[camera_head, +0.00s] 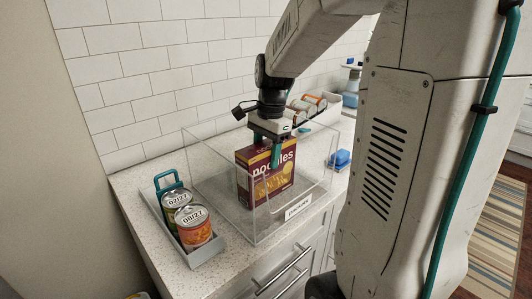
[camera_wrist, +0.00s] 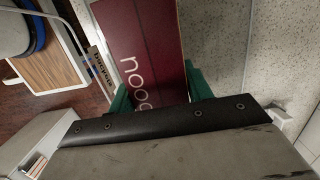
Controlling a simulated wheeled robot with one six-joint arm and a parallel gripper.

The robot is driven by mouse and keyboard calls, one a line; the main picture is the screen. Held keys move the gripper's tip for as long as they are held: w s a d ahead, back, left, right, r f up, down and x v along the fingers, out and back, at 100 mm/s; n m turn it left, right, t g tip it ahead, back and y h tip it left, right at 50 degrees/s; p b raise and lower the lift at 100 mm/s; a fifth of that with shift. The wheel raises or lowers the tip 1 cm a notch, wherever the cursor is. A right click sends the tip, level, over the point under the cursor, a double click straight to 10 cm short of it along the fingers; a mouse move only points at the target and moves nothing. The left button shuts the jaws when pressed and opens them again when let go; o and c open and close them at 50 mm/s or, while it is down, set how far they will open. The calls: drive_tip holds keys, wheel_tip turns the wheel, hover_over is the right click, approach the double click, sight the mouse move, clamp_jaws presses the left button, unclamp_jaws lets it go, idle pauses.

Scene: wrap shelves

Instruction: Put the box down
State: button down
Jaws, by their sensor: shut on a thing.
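A dark red noodles box (camera_head: 266,181) stands upright inside a clear bin (camera_head: 222,196) on the counter. The bin has a white label (camera_head: 298,207) on its front that seems to read "PACKAGES". My gripper (camera_head: 275,150) reaches down from above and is shut on the box's upper part. In the wrist view the box (camera_wrist: 148,50) fills the space between the green fingers of my gripper (camera_wrist: 158,88). I cannot tell whether the box's bottom touches the bin floor.
A grey tray (camera_head: 206,256) with two dated cans (camera_head: 193,226) stands left of the bin. A white container with cans (camera_head: 313,102) is behind it. A blue item (camera_head: 341,158) lies to the right. The tiled wall (camera_head: 150,75) closes off the back.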

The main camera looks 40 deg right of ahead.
drive_tip(key=c, duration=0.6)
unclamp_jaws()
drive_tip(key=r, duration=0.4)
drive_tip(key=d+r, duration=0.1)
drive_tip(key=r, duration=0.7)
drive_tip(key=shift+d+r, duration=0.1)
drive_tip(key=shift+d, duration=0.1)
